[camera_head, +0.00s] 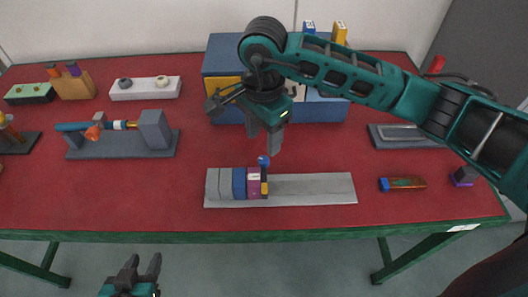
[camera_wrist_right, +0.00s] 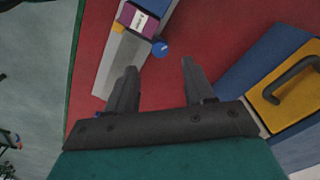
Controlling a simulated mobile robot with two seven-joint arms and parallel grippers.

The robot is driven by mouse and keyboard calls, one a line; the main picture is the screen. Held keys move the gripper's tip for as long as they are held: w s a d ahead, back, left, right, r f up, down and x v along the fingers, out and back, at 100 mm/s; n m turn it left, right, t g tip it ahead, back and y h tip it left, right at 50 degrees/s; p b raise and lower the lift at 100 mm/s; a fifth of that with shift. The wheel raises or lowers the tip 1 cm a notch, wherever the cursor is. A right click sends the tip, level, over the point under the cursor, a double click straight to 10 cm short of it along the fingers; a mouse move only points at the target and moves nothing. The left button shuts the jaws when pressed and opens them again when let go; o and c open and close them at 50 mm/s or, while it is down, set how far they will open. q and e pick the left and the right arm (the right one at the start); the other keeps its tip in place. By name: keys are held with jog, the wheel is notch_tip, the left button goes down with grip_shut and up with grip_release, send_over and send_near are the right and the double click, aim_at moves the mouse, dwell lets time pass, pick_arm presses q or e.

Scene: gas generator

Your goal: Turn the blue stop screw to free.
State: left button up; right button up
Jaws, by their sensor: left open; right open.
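The blue stop screw (camera_head: 263,161) is a small round blue head at the back side of a row of blocks on a grey rail (camera_head: 310,189). It also shows in the right wrist view (camera_wrist_right: 160,49), ahead of the fingers and between their lines. My right gripper (camera_head: 265,145) is open and empty, pointing down just behind and above the screw, apart from it in the wrist view. The row holds grey, blue, purple (camera_head: 254,183) and yellow-black pieces at the rail's left part. My left gripper (camera_head: 141,270) is open and empty, in front of the table at the bottom left.
A blue cabinet (camera_head: 224,60) with yellow drawer fronts stands behind my right gripper. A grey fixture with a blue rod (camera_head: 122,143) is at the left. A brown-orange piece with a blue end (camera_head: 404,184) lies right of the rail.

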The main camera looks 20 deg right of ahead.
aim_at(263, 159)
notch_tip(263, 159, down, 7)
jog(key=shift+r, duration=0.15)
grip_shut()
dwell(0.6)
